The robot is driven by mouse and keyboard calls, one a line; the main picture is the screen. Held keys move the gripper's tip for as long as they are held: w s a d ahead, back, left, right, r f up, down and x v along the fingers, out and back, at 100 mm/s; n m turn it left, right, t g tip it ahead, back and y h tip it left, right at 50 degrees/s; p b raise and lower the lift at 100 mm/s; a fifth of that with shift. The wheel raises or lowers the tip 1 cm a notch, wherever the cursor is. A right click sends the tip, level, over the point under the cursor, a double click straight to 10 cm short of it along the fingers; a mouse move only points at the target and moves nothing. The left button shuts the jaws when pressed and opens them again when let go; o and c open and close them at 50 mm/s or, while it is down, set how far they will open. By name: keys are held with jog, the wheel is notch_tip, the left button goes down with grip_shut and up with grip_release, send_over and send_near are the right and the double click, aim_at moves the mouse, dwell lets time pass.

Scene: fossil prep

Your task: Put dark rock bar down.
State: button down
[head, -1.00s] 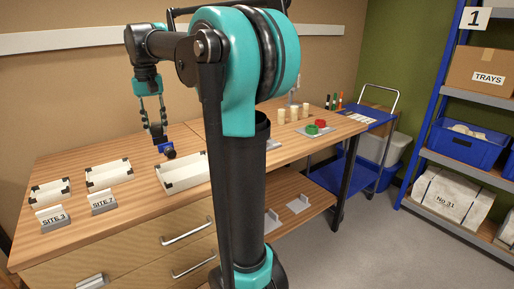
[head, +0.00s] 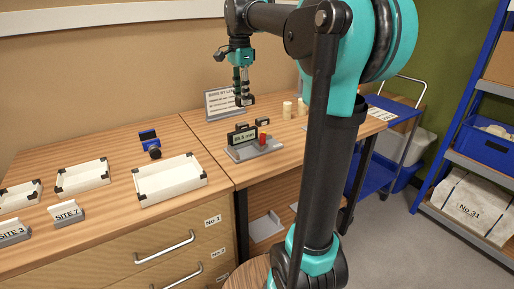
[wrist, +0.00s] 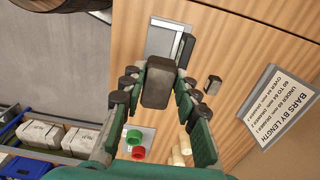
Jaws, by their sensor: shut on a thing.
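My gripper (head: 243,99) is shut on the dark rock bar (wrist: 158,84), a grey-brown block between the green fingers in the wrist view. In the head view the bar (head: 246,100) shows small at the fingertips. The gripper holds it above the table, in front of the sign and above and behind the grey measuring device (head: 255,149). The device has a display reading about 88.5 mm and a red part. In the wrist view the device (wrist: 164,40) lies beyond the bar and is partly hidden by it.
A sign titled bars by length (wrist: 279,105) stands at the back. A small dark block (wrist: 213,85) is near the device. White trays (head: 170,180), site labels (head: 67,213) and a blue tool (head: 148,136) are on the left. Cream cylinders (head: 287,110) stand right. Table beside the blue tool is clear.

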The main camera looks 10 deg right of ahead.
notch_tip(320, 180, down, 19)
jog(key=shift+f, duration=0.2)
dwell(0.3)
jog(key=shift+f, duration=0.1)
jog(key=c, duration=1.4)
grip_release()
notch_tip(320, 180, up, 12)
jog(key=shift+r, duration=0.15)
jog(key=shift+c, duration=0.5)
